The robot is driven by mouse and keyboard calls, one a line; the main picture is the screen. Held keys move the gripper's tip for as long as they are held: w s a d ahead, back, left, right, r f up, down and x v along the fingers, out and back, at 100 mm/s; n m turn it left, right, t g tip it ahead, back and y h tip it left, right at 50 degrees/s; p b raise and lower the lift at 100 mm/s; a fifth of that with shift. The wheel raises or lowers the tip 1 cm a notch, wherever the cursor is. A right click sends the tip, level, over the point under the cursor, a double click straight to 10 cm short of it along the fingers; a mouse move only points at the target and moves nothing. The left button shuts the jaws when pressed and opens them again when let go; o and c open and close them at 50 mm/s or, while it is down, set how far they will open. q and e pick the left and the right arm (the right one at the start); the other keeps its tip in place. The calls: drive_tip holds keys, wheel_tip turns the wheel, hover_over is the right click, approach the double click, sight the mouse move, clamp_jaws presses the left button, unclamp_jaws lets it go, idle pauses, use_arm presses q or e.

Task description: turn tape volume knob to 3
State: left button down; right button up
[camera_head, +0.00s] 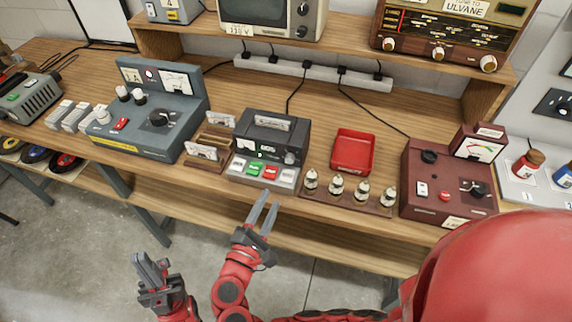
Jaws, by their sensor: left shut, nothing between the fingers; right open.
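The tape player (282,131) is a dark box near the middle of the bench, with a green lit display. A small round knob (290,158) on its front right is likely the volume knob; its setting is too small to read. My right gripper (268,201) is open and empty, in front of the bench edge, just below the player's button row and apart from it. My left gripper (150,262) is shut and empty, lower left over the floor, away from the bench.
Green, red and pale buttons (263,172) line the player's front. Cassettes (202,151) stand to its left. A red tray (353,151) and several vacuum tubes (336,187) are right. A blue-grey tester (160,118) and maroon box (449,180) flank these.

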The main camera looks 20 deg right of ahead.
sight(289, 161)
drive_tip(key=p+x, duration=0.2)
drive_tip(key=x, duration=1)
drive_tip(key=shift+p, duration=0.35)
drive_tip(key=shift+w+d+f, duration=0.1)
drive_tip(key=shift+w+d, duration=0.15)
drive_tip(key=shift+w, duration=0.1)
clamp_jaws()
